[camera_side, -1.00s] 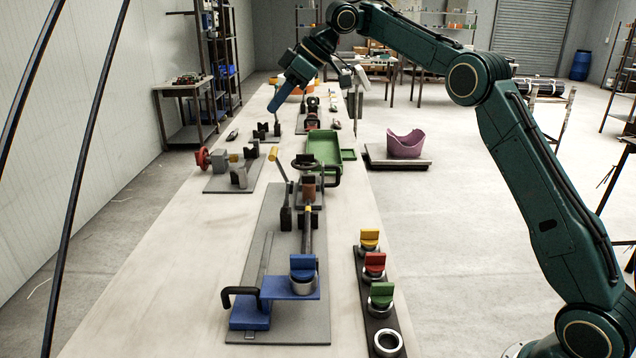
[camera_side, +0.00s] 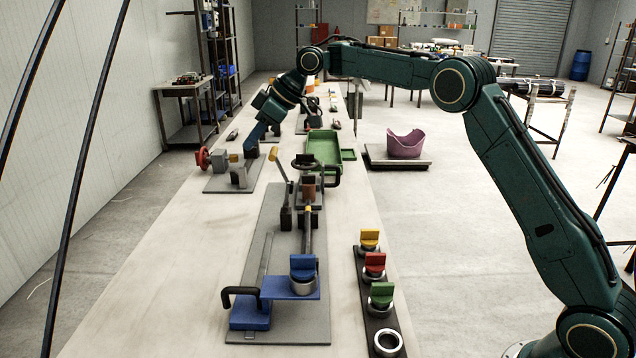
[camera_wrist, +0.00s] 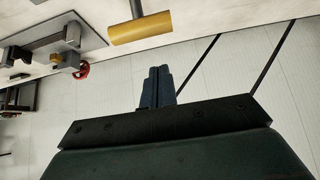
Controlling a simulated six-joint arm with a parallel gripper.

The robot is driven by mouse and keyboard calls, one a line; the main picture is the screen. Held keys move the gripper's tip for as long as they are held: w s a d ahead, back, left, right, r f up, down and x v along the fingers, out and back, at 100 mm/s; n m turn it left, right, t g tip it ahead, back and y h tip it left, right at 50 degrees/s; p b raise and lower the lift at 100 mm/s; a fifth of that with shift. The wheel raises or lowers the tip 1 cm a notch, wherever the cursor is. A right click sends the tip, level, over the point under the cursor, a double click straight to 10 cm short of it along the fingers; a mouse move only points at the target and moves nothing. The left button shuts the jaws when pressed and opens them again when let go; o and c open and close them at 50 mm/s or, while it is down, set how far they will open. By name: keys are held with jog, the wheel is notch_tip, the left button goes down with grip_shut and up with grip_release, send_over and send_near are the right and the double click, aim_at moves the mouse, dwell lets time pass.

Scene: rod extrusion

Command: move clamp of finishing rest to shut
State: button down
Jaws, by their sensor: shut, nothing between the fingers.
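A lever with a yellow grip (camera_side: 273,153) leans up and left from a dark block stand (camera_side: 286,217) on the long grey plate; I take it for the clamp's lever. The wrist view shows its yellow grip (camera_wrist: 140,27) on a grey stem, beyond my fingertips. A dark post and an orange-brown piece (camera_side: 308,188) stand beside it. My gripper (camera_side: 250,152) is in the air just left of the yellow grip, pointing down and left. In the wrist view my gripper (camera_wrist: 157,72) has its blue fingers together and empty, apart from the grip.
A grey plate with a red handwheel (camera_side: 203,158) and grey blocks lies left of and below my gripper. A green tray (camera_side: 323,148) is to the right. A blue fixture (camera_side: 290,287) and a rack of coloured-topped pieces (camera_side: 374,268) are nearer the camera.

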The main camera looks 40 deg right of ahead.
aim_at(274, 150)
jog(key=shift+s+d+f, duration=0.25)
jog(key=shift+s+d, duration=0.35)
jog(key=shift+d, duration=0.05)
jog(key=shift+s+d+f, duration=0.2)
jog(key=shift+s+d, duration=0.4)
jog(key=shift+s+d, duration=0.1)
jog(key=shift+s+d, duration=0.15)
jog(key=shift+d, duration=0.05)
